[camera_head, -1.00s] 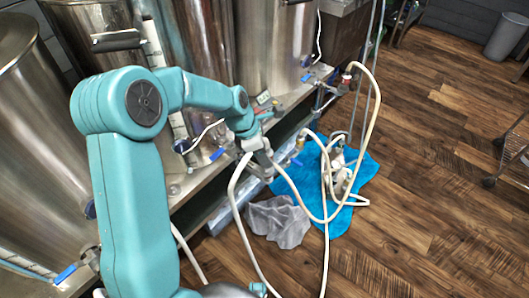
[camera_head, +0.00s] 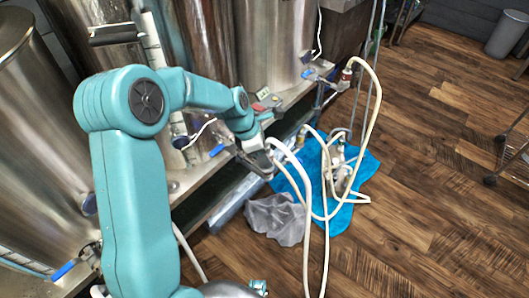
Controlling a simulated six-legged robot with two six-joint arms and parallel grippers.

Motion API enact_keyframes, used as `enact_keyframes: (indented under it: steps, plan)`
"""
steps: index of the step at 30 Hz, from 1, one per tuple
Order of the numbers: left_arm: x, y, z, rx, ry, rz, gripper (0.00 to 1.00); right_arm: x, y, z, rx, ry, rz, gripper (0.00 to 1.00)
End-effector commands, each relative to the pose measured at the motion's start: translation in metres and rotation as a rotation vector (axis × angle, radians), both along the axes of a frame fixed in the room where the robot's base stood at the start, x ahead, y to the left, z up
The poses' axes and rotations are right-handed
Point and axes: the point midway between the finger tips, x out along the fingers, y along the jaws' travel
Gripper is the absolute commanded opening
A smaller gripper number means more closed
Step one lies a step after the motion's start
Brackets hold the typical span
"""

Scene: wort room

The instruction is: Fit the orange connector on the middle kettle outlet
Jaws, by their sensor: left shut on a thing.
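My left gripper (camera_head: 268,155) is in front of the kettle stand, shut on the end of a white hose (camera_head: 304,215). The jaws and wrist hide the held end, so I cannot make out an orange connector there. The middle kettle (camera_head: 207,45) stands behind my arm, partly hidden by it. A valve with a blue handle (camera_head: 217,151) shows below it, just left of the gripper; its outlet is mostly hidden. I cannot tell whether the held end touches the outlet. A yellowish fitting (camera_head: 301,138) on another hose shows to the right. My right gripper is not in view.
Another kettle (camera_head: 275,45) stands right, with a hose joined near its valve. A pump (camera_head: 342,175) sits on a blue cloth (camera_head: 362,168) on the floor, hoses looping around it. A grey cloth (camera_head: 277,219) lies in front.

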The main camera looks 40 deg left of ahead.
Motion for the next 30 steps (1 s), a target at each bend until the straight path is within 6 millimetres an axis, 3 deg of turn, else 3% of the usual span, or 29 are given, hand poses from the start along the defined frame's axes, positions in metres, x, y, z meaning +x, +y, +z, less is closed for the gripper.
enact_keyframes:
  steps: [2, 3, 5, 13, 17, 30]
  plan:
    - [0.0, 0.0, -0.002, 0.0, 0.0, 0.0, 0.07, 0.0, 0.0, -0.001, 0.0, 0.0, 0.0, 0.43]
    - [0.0, 0.0, -0.001, 0.0, 0.0, 0.0, 0.56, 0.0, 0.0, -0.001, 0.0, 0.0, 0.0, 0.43]
    - [0.0, 0.0, -0.001, 0.0, 0.0, 0.0, 0.73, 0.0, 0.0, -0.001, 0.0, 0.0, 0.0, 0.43]
    - [0.0, 0.0, -0.001, 0.0, 0.0, 0.0, 0.73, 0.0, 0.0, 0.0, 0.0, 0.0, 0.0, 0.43]
    - [-0.002, 0.003, 0.009, 0.001, -0.003, 0.001, 0.73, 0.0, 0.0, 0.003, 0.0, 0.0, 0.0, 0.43]
    - [-0.028, 0.035, 0.11, 0.002, -0.004, 0.002, 0.73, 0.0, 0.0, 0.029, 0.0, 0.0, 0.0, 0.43]
